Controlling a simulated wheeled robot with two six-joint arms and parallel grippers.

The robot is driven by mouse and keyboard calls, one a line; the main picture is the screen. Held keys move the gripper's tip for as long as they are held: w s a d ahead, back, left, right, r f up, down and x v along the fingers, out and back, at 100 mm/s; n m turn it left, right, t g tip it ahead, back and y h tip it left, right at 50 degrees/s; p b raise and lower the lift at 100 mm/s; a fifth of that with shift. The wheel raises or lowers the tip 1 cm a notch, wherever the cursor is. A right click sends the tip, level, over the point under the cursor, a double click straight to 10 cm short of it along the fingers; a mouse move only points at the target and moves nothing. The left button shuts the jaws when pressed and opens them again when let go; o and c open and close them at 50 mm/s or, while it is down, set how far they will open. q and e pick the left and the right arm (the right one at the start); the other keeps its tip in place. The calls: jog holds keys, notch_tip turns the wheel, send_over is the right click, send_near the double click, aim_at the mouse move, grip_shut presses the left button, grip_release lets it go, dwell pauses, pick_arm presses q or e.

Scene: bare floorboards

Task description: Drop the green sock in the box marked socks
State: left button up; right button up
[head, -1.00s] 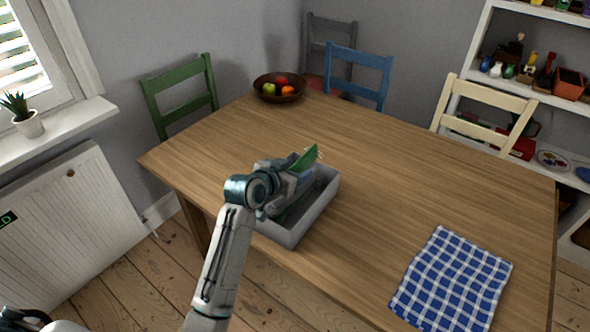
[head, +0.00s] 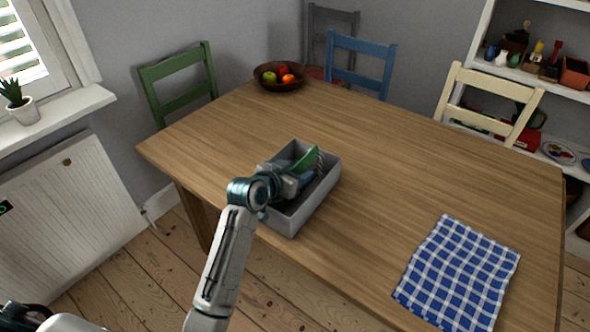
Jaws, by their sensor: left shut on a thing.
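A grey open box (head: 312,207) stands on the wooden table near its left front edge. No marking can be read on it from here. My left gripper (head: 301,180) is over the box, its front end within the box's outline. It is shut on the green sock (head: 307,160), which sticks up from the jaws towards the back of the box. The arm and gripper hide part of the box's inside; something blue shows there by the jaws. My right gripper is not in view.
A blue checked cloth (head: 458,274) lies at the table's right front. A fruit bowl (head: 279,86) stands at the far corner. Green (head: 181,92), blue (head: 361,76) and cream (head: 490,90) chairs stand around the table (head: 400,165). The table's middle is clear.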

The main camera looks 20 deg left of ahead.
pick_arm(q)
jog(key=o, duration=1)
jog(key=shift+o, duration=0.2)
jog(key=shift+s, duration=0.1)
jog(key=shift+s+a+r, duration=0.15)
jog(key=shift+s, duration=0.1)
jog(key=v, duration=0.9)
jog(key=shift+w+b, duration=0.1)
jog(key=shift+b, duration=0.25)
jog(key=shift+s+a+r, duration=0.1)
jog(key=shift+s+r, duration=0.2)
jog(key=shift+s, duration=0.2)
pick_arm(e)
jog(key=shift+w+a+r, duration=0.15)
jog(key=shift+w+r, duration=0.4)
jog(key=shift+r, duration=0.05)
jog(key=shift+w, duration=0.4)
